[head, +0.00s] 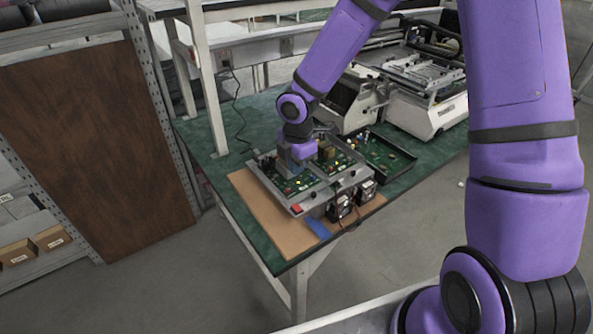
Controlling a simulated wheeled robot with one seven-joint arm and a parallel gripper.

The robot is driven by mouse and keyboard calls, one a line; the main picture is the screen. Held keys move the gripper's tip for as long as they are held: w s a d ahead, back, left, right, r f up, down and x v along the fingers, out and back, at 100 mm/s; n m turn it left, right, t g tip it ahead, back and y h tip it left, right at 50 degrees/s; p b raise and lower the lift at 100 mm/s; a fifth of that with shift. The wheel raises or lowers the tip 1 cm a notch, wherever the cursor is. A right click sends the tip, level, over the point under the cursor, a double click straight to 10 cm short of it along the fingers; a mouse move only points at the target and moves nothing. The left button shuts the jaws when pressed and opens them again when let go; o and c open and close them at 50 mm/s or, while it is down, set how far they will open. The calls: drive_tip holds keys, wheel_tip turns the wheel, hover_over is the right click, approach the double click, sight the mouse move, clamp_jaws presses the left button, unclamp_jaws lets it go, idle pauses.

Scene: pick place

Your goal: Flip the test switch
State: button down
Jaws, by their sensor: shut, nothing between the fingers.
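A test fixture (309,199) with a grey metal frame and a green circuit board sits on a tan board on the green table. My gripper (291,168) is over the left part of the circuit board, pointing down at it. Its fingers are small in the head view and look shut and empty. I cannot tell whether they touch the board. The test switch cannot be made out; a small red part (296,208) shows on the front left edge of the fixture.
A black tray (384,153) with a green board lies right of the fixture. White machines (425,95) stand behind it. A blue item (319,228) lies near the table's front edge (279,268). Black units with cables sit at the fixture's right front. A metal upright (207,80) stands to the left.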

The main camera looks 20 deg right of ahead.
sight(296, 205)
drive_tip(key=shift+s, duration=0.15)
drive_tip(key=shift+s+d+r+t, duration=0.1)
drive_tip(key=shift+s+d+t, duration=0.2)
drive_tip(key=shift+s+t, duration=0.2)
idle(0.4)
drive_tip(key=f, duration=0.4)
drive_tip(key=w+f, duration=0.1)
drive_tip(key=f, duration=0.9)
drive_tip(key=shift+w+a, duration=0.2)
drive_tip(key=shift+w, duration=0.15)
